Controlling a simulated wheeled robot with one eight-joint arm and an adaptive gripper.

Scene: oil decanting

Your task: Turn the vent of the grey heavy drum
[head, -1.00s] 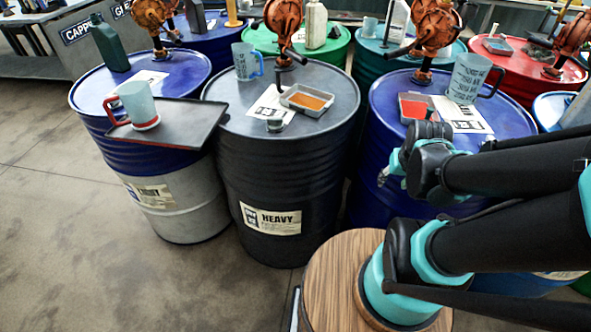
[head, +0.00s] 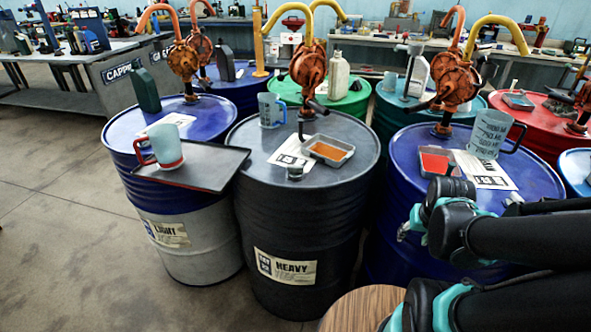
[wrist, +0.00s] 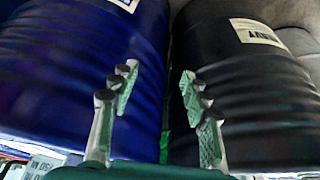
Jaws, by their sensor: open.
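The dark grey heavy drum (head: 300,235) stands in the middle of the head view, with a HEAVY label (head: 284,266) on its side. A small metal cap, apparently the vent (head: 295,172), is on the near part of its top. My gripper (head: 404,233) is at the right, in front of the blue drum (head: 390,245), lower than the drum tops and apart from the vent. In the wrist view my gripper (wrist: 157,88) is open and empty. Its fingers point at the gap between the blue drum (wrist: 75,70) and the heavy drum (wrist: 250,95). The vent is outside that view.
On the heavy drum top are a tray with orange liquid (head: 328,150), a blue-handled jug (head: 270,110), a paper sheet (head: 286,150) and a rust-orange pump (head: 309,72). A dark tray (head: 210,172) with a red-handled mug (head: 165,146) reaches beside its left rim. Floor is clear at the left.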

